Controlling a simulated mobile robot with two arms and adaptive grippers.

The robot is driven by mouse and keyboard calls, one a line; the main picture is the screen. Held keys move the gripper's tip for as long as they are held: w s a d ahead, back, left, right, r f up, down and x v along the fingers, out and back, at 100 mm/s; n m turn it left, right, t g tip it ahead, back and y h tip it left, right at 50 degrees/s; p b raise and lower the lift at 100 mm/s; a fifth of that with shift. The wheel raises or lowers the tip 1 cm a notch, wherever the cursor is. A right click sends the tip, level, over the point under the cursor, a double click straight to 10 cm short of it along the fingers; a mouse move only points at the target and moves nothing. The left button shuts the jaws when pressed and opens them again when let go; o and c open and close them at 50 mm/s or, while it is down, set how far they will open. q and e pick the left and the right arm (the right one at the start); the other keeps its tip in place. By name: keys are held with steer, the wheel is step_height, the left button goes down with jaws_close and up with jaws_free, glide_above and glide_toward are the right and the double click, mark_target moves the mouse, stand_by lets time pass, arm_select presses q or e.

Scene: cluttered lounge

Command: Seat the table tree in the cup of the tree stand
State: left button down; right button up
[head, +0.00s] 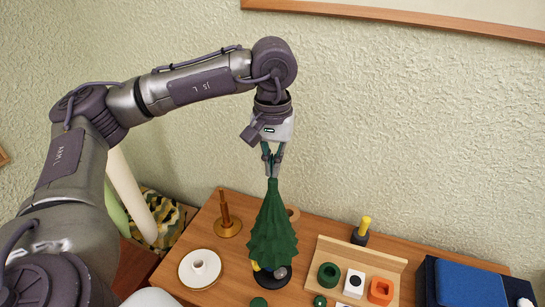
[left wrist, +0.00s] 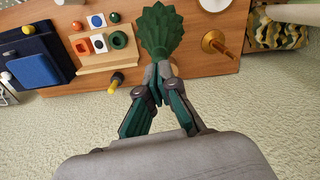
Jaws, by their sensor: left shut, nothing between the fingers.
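The green table tree (head: 272,232) stands about upright on the wooden table, its tip just under my left gripper (head: 274,174). The fingers are shut with nothing between them; I cannot tell whether they touch the tip. In the left wrist view, the tree (left wrist: 160,32) lies just beyond the closed fingertips (left wrist: 162,72). A dark round base (head: 270,280) shows under the tree, with yellow and grey pieces near it. A white dish with a short hollow cup (head: 199,268) stands left of the tree; I cannot tell which is the stand. The tree's foot is hidden. My right gripper is out of view.
A brass-coloured peg on a round base (head: 228,226) stands behind left. A wooden rack (head: 393,264) with green, white and orange blocks lies right, with a yellow-topped object (head: 361,232) behind it. A blue box (head: 468,284) is at far right. The wall rises close behind.

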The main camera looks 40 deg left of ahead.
arm_select(q)
steer(key=shift+f, duration=0.5)
steer(key=shift+f+b, duration=0.4)
steer(key=shift+b, duration=0.15)
steer(key=shift+s+d+f, duration=0.1)
steer(key=shift+s+f, duration=0.05)
